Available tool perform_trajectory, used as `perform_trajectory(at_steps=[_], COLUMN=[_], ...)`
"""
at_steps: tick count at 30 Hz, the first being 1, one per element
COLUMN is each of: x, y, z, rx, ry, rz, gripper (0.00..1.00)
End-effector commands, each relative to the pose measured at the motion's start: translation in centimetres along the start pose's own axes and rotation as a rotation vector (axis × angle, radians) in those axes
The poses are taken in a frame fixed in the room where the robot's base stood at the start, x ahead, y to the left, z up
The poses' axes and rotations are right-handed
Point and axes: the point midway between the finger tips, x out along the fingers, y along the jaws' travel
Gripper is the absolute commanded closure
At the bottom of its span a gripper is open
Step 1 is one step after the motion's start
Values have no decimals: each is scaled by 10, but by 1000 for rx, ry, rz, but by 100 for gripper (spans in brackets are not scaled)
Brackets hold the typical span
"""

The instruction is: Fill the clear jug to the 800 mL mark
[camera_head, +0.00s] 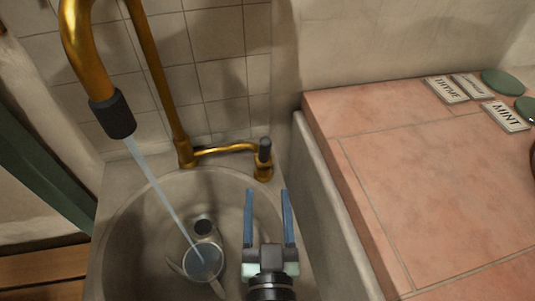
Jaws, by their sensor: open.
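The clear jug (187,262) stands in the round stone sink (125,235), below the brass faucet (87,50). A stream of water (160,190) runs from the faucet's dark nozzle (113,116) down into the jug. Some water shows inside, but the level and any marks on the jug are too small to read. My gripper (267,205) is open and empty, with two blue fingers apart. It is to the right of the jug, over the right part of the sink, just in front of the faucet's dark-topped handle (264,150).
The sink drain (203,226) lies just behind the jug. A pink tiled counter (400,170) is on the right, with label cards (507,115) and green round lids (503,82) at its back. A tiled wall (220,80) closes off the back.

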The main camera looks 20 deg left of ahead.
Motion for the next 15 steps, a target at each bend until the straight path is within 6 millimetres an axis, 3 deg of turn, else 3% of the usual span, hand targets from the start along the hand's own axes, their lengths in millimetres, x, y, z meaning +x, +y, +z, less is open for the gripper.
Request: perform_trajectory(at_steps=[15], x=[80], y=[0], z=[-3], rx=[0], ry=[1], rz=[-1], gripper=[39])
